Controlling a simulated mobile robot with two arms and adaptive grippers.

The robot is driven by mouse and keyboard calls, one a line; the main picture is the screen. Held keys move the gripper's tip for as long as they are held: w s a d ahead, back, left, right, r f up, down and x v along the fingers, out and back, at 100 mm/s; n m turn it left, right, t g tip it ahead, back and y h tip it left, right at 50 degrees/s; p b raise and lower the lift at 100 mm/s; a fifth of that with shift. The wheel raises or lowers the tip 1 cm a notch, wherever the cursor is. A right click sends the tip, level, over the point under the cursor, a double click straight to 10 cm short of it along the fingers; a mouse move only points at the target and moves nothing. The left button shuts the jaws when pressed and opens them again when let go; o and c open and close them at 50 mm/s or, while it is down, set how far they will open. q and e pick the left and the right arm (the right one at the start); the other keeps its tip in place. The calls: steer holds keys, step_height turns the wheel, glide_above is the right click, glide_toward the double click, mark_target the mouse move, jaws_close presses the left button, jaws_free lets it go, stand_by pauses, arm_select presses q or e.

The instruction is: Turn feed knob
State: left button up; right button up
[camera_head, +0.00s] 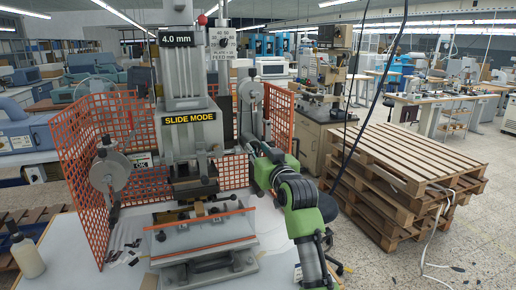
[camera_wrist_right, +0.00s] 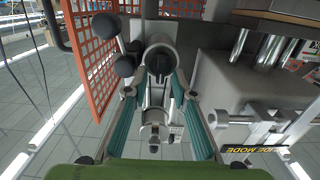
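The stamping press (camera_head: 188,90) stands left of centre in the head view, with a "4.0 mm" display (camera_head: 177,39) and a "SLIDE MODE" sign (camera_head: 190,119). A white dial plate marked "FEED mm" (camera_head: 223,42) is at its upper right. I cannot pick out the feed knob for certain. My right gripper (camera_head: 249,143) is at the press's right side, below a grey reel (camera_head: 250,90). In the wrist view its fingers (camera_wrist_right: 158,95) are spread apart, with a grey round part with a dark centre (camera_wrist_right: 158,62) beyond them. Contact cannot be told. My left gripper is not in view.
Orange mesh guards (camera_head: 75,150) flank the press. A lever with black balls (camera_wrist_right: 125,66) is left of the fingers in the wrist view.

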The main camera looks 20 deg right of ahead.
jaws_close()
stand_by(0.4)
steer(key=n+p, duration=0.1)
steer(key=n, duration=0.2)
steer(key=shift+a, duration=0.15)
steer(key=n+p, duration=0.1)
steer(key=n, duration=0.2)
steer(key=shift+a+n+p, duration=0.15)
steer(key=shift+n+p, duration=0.2)
steer(key=shift+n, duration=0.05)
steer(key=shift+a+f+n+p, duration=0.15)
steer(key=shift+n+p, duration=0.3)
steer(key=shift+n, duration=0.7)
steer(key=shift+a+f+n+p, duration=0.1)
steer(key=shift+n+p, duration=0.4)
steer(key=shift+n, duration=0.7)
steer(key=shift+a+f+n+p, duration=0.15)
steer(key=shift+n+p, duration=0.3)
steer(key=shift+n, duration=0.7)
steer(key=shift+d, duration=0.1)
